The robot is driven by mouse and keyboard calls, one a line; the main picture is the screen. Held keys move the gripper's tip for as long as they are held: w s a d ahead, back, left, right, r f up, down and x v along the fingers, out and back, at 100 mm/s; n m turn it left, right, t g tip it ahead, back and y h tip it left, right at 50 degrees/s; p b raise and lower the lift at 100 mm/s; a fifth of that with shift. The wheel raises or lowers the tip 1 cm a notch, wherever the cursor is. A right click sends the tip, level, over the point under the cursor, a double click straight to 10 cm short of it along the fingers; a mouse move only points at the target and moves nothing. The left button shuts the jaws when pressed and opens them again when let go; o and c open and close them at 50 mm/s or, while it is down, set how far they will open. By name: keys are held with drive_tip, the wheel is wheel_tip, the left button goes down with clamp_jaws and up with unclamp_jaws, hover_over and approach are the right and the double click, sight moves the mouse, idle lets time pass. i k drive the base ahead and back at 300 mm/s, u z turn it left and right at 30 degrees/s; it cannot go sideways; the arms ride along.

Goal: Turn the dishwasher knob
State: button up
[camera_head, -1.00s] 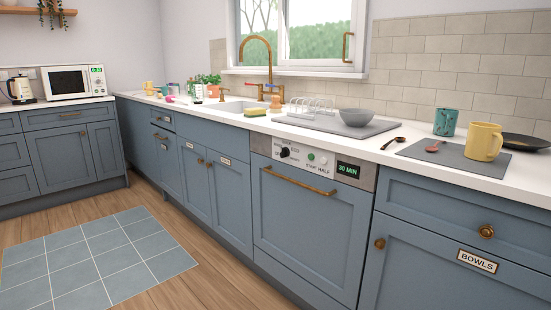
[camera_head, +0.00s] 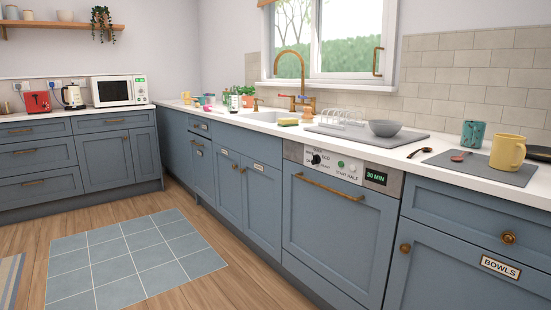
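The dishwasher (camera_head: 335,240) is built into the counter run right of centre, with a blue door and a long brass bar handle (camera_head: 329,187). Its door is shut. The black dishwasher knob (camera_head: 316,159) sits on the left part of the silver control panel (camera_head: 296,151), with small printed labels around it that are too small to read fully. Right of the knob are a green button (camera_head: 340,164) and a green display (camera_head: 376,177) reading "30 MIN". My gripper is not in view.
A white worktop (camera_head: 430,150) runs above, holding a grey bowl (camera_head: 385,128), a yellow mug (camera_head: 508,152) and a teal cup (camera_head: 474,134). The wooden floor (camera_head: 215,290) before the dishwasher is clear, with a flat tiled patch (camera_head: 135,255).

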sight(316, 160)
drive_tip(key=u, duration=0.05)
drive_tip(key=i, duration=0.85)
drive_tip(key=z, duration=0.45)
